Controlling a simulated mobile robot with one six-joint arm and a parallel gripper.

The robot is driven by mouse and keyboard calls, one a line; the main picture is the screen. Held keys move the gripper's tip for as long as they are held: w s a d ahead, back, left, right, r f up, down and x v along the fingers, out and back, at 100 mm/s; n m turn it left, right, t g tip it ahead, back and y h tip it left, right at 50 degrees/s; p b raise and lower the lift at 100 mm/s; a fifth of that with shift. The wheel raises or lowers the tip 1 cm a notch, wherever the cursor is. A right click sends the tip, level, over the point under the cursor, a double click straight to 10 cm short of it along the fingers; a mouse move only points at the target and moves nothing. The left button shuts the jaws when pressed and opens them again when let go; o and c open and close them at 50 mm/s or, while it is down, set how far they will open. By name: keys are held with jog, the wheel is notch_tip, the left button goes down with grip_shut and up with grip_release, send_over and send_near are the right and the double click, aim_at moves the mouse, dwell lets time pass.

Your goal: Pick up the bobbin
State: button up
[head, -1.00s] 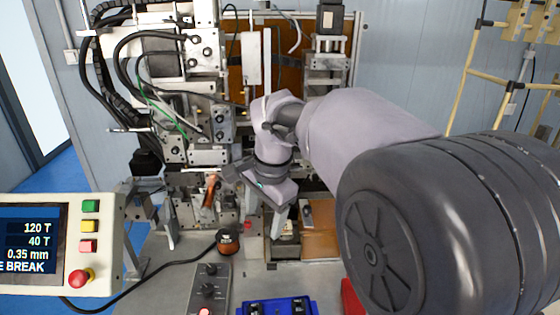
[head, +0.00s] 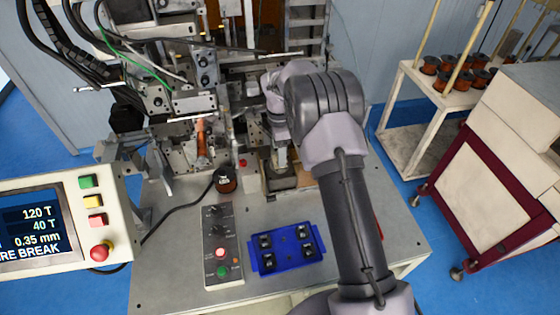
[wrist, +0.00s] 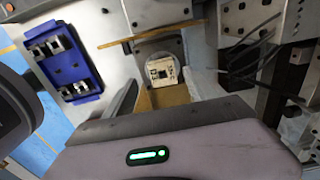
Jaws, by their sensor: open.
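A small square part with a pale frame and dark centre, which looks like a bobbin (wrist: 162,71), sits on a round dark seat in the wrist view. My gripper (wrist: 165,90) is open and empty, its two fingers to either side of the view below that part. They seem apart from it; the height between them is hard to tell. In the head view my gripper (head: 280,158) points down at the machine's front, and my arm partly hides that spot. Several similar small black parts sit in a blue tray (head: 262,268), which also shows in the wrist view (wrist: 85,85).
A grey control box (head: 222,250) stands left of the tray. The winding machine (head: 195,105) rises close behind my gripper. A display panel (head: 40,225) is at left, a spool rack (head: 410,95) at right.

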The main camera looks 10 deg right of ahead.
jog(key=f, duration=0.3)
jog(key=shift+w+d+f, duration=0.2)
jog(key=shift+w+f, duration=0.1)
jog(key=shift+f, duration=0.05)
jog(key=shift+s+r, duration=0.1)
jog(key=c, duration=1.4)
jog(key=shift+r, duration=0.3)
jog(key=r, duration=0.3)
jog(key=shift+s+d, duration=0.1)
jog(key=shift+s, duration=0.3)
jog(key=s+d, duration=0.1)
jog(key=s, duration=0.4)
jog(key=s+d+r+b, duration=0.1)
jog(key=s, duration=0.3)
jog(key=s+d+b, duration=0.1)
jog(key=s, duration=0.4)
jog(key=shift+s+d+r, duration=0.2)
jog(key=shift+s+d, duration=0.15)
jog(key=shift+f, duration=0.1)
